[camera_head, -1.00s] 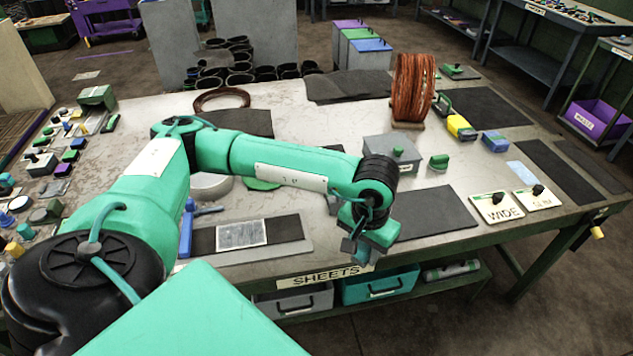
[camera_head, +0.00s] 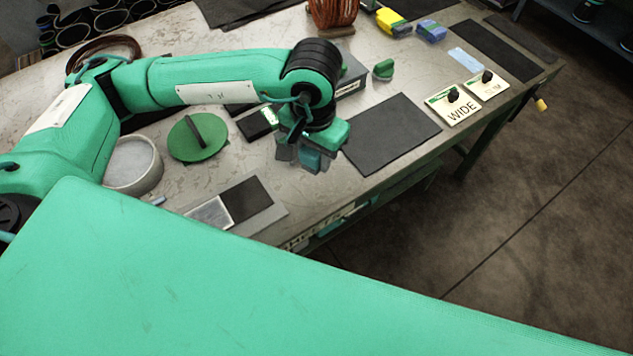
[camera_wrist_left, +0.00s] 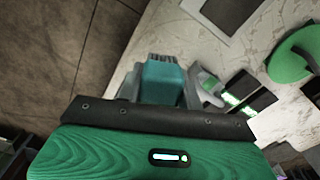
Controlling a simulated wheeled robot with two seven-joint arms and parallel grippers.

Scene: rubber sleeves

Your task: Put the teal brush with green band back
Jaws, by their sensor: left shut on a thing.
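My left gripper (camera_head: 309,162) is shut on the teal brush (camera_head: 313,158), above the table between a small dark block and the black mat. In the left wrist view the teal brush (camera_wrist_left: 162,82) sits between the grey fingers, with its ridged, bristle-like grey end pointing away from the palm. Its green band cannot be made out. The gap between brush and tabletop cannot be judged. My right gripper is not in view.
The black mat (camera_head: 390,133) lies bare to the right. To the left are a green disc with a handle (camera_head: 190,150), a round dish (camera_head: 134,164) and a flat grey tray (camera_head: 270,216).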

